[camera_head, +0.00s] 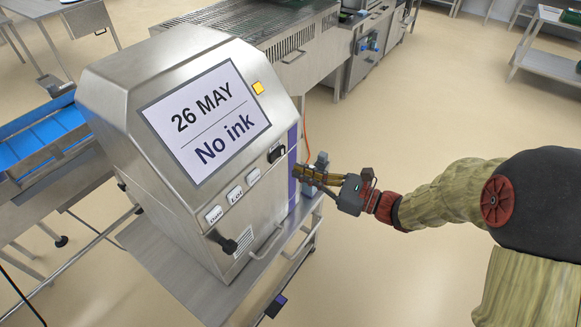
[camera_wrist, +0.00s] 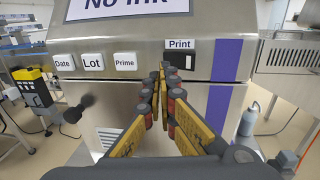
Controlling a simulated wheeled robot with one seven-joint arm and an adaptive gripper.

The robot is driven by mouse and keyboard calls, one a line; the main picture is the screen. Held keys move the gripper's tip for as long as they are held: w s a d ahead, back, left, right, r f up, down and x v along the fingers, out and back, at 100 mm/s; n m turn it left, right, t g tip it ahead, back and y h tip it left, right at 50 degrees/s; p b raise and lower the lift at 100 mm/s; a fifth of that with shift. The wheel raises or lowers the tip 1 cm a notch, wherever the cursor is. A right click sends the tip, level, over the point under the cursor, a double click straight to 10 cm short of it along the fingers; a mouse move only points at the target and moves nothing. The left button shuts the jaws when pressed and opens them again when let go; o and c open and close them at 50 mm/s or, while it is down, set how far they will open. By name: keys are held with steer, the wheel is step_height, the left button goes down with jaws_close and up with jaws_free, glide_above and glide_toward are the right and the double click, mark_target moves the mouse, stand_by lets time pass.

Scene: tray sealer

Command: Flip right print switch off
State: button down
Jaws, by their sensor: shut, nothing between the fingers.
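The print switch (camera_wrist: 182,60) is a small dark switch with a light part on its right, under the "Print" label on the steel printer's front. In the head view the switch (camera_head: 276,154) is at the right end of the panel. My gripper (camera_head: 296,172) is in front of the panel's right side, its fingers together and empty. In the wrist view my gripper (camera_wrist: 163,72) has its fingertips just left of and below the switch, partly covering its left edge. I cannot tell whether they touch it. The screen (camera_head: 207,120) reads "26 MAY" and "No ink".
Date (camera_head: 214,214), Lot (camera_head: 234,195) and Prime (camera_head: 253,176) buttons line the panel left of the switch. A black knob (camera_head: 229,245) sticks out below them. A yellow lamp (camera_head: 258,88) is beside the screen. The floor right of the printer is mostly clear.

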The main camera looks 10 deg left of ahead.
steer(key=s+p+v, duration=0.1)
steer(key=v, duration=0.6)
steer(key=shift+s+f, duration=0.15)
steer(key=shift+s, duration=0.2)
steer(key=shift+a, duration=0.1)
